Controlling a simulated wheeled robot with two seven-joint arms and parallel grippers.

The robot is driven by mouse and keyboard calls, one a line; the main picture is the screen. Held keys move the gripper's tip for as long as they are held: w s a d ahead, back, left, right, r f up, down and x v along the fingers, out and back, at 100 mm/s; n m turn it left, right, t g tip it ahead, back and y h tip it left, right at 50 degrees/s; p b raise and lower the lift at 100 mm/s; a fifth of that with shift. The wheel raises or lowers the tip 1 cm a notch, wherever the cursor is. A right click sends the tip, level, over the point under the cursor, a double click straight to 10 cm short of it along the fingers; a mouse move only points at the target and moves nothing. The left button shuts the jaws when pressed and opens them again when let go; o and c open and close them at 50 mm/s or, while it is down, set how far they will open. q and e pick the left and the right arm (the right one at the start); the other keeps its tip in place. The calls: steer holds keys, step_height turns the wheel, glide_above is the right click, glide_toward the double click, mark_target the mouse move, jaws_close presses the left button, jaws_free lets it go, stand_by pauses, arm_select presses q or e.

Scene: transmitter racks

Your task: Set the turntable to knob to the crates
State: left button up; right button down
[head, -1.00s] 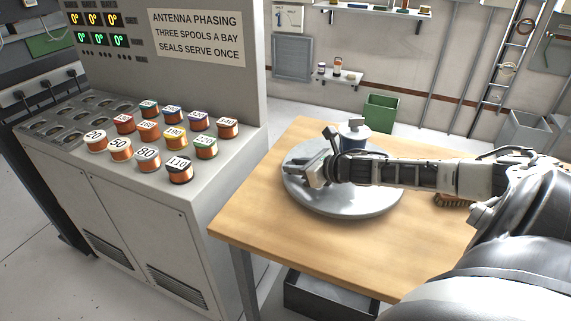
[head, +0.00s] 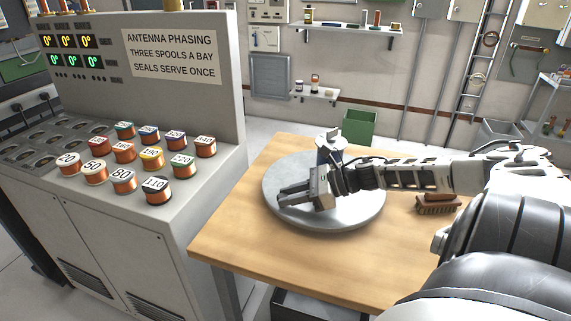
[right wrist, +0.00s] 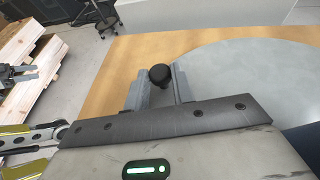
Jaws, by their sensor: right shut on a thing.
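The turntable (head: 352,214) is a round grey disc on a wooden table. My right gripper (head: 284,196) lies low over its left part, pointing left. In the right wrist view, its fingers are shut on a black round knob (right wrist: 160,75) near the rim of the disc (right wrist: 235,75). The knob is hidden in the head view. A blue-grey canister (head: 329,150) stands on the back of the disc, partly behind my wrist. Pale wooden crates or pallets (right wrist: 35,50) show beyond the table's edge in the right wrist view.
A grey console (head: 190,205) with numbered copper spools (head: 156,191) stands left of the wooden table (head: 250,255). A brush (head: 437,204) lies on the table at right. A green bin (head: 359,125) stands behind. The table's front left corner is clear.

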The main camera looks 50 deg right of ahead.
mark_target(317, 216)
steer(key=shift+s+d+n+g+y+b, duration=0.1)
steer(key=shift+s+n+g+y+b, duration=0.2)
steer(key=shift+s+n+y, duration=0.25)
steer(key=shift+s+n+g+y+b, duration=0.4)
steer(key=shift+s+n+y, duration=0.05)
steer(key=shift+s, duration=0.1)
steer(key=shift+s+d+f+n+g+y+b, duration=0.15)
steer(key=shift+s+n+g+y+b, duration=0.15)
steer(key=shift+s+n+g+b, duration=0.25)
steer(key=s+n+g+b, duration=0.1)
steer(key=s+d+n+g+y+b, duration=0.1)
steer(key=b, duration=0.1)
steer(key=shift+s+y, duration=0.3)
arm_select(q)
steer(key=shift+w+d+f+n+t+h+b, duration=0.15)
steer(key=shift+d+f, duration=0.15)
steer(key=shift+f, duration=0.25)
steer(key=shift+w+d+f+n+t+h+b, duration=0.15)
steer(key=shift+d+f, duration=0.15)
steer(key=shift+f, duration=0.2)
arm_select(e)
steer(key=shift+s+d+r+n+g, duration=0.1)
steer(key=shift+s+r+n+g, duration=0.1)
steer(key=shift+s+n+g, duration=0.2)
arm_select(q)
steer(key=shift+s, duration=0.15)
arm_select(e)
steer(key=c, duration=1.2)
jaws_free()
